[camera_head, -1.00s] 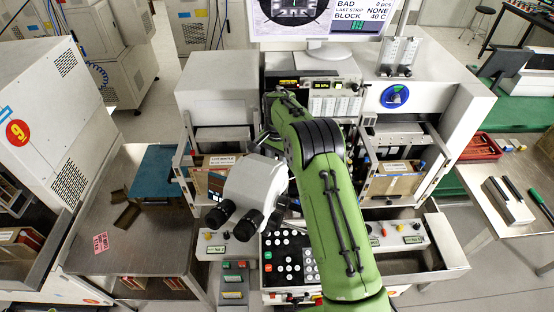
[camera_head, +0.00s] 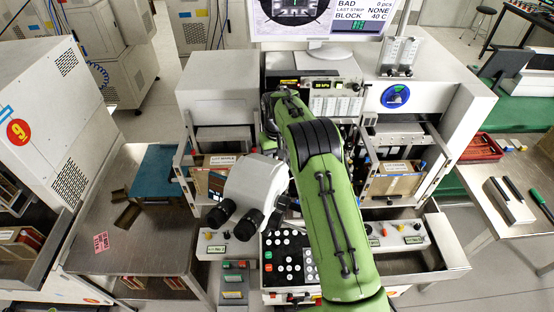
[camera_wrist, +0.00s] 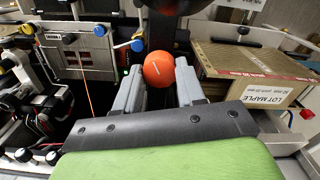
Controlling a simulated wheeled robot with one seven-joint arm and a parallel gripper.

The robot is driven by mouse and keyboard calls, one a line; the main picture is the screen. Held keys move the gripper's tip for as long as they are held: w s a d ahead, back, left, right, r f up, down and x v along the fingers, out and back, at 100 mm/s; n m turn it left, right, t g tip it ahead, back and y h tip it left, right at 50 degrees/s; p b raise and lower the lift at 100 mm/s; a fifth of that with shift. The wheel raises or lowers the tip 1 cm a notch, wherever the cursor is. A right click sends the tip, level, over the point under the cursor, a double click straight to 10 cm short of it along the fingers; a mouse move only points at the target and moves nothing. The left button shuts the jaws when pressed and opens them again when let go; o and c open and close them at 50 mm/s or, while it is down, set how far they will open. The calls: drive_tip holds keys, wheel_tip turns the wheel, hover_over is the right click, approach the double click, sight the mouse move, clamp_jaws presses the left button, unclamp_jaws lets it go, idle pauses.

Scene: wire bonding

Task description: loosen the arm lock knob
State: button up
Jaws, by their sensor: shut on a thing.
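The orange round knob (camera_wrist: 158,69) has a pale line mark on its face and shows in the wrist view, at the tips of my gripper. My gripper (camera_wrist: 160,88) has its two grey fingers on either side of the knob, shut on it. In the head view my green arm reaches over the machine, and it hides both the gripper and the knob. I take the orange knob to be the arm lock knob.
A box labelled LOT MAPLE (camera_wrist: 240,75) stands close right of the gripper. The white microscope head (camera_head: 254,187) sits left of my arm.

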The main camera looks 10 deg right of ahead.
drive_tip(key=shift+n, duration=0.9)
drive_tip(key=shift+f, duration=0.1)
drive_tip(key=o, duration=1.1)
drive_tip(key=shift+c, duration=0.2)
wheel_tip(320, 180, up, 16)
drive_tip(key=p, duration=0.1)
drive_tip(key=shift+f, duration=0.1)
